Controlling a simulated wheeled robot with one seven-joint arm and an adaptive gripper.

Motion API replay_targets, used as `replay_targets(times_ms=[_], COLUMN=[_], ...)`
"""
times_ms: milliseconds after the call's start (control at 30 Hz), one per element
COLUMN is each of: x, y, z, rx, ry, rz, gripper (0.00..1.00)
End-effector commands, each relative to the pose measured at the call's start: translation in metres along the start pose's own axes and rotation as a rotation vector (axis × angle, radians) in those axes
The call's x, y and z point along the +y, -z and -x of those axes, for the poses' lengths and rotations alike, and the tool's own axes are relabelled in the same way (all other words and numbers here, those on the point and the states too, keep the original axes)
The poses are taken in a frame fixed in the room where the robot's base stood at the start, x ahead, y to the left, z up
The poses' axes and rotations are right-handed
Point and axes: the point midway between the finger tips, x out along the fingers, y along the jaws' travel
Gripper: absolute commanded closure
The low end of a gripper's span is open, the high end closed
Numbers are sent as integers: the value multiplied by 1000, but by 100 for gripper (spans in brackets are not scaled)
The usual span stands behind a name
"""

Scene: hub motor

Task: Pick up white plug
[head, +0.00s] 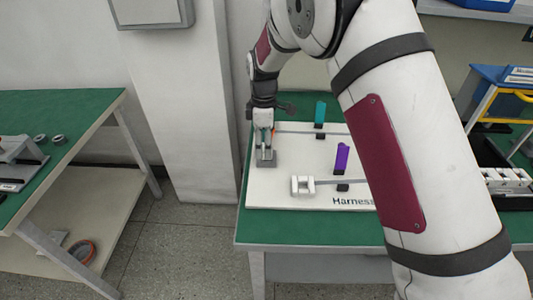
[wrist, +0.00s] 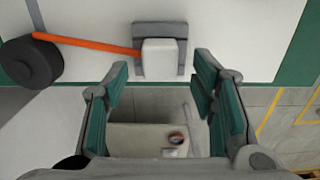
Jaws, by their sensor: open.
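The white plug (wrist: 160,58) is a small white block seated against a grey holder (wrist: 160,29) on the white board. An orange cable (wrist: 95,45) runs from its left side to a dark round part (wrist: 30,62). My gripper (wrist: 160,75) is open and empty. In the wrist view its green-padded fingers are apart, one to each side of the plug and lower in the picture. Whether they are level with the plug in depth I cannot tell. In the head view my gripper is at the board's left end, and the plug is hard to make out there.
The white board (head: 270,200) lies on a green table (head: 255,232). It carries a teal clip (head: 320,112), a purple clip (head: 342,157) and a white slotted block (head: 302,186). My arm hides the board's right part. Another green table (head: 70,110) stands left, across open floor (head: 180,235).

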Motion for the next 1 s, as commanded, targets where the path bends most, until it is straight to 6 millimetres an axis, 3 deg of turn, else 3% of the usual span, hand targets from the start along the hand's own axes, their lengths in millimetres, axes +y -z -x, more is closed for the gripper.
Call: replay_targets(times_ms=[133,367,467,600,633,1000], x=[0,0,0,0,0,0], y=[0,0,0,0,0,0], z=[-20,-23,-23,-23,-23,-20], rx=[-1,0,0,0,0,1], ry=[2,-1,0,0,0,-1], rz=[0,-1,-1,0,0,0], gripper=[48,48,66,98,100,100])
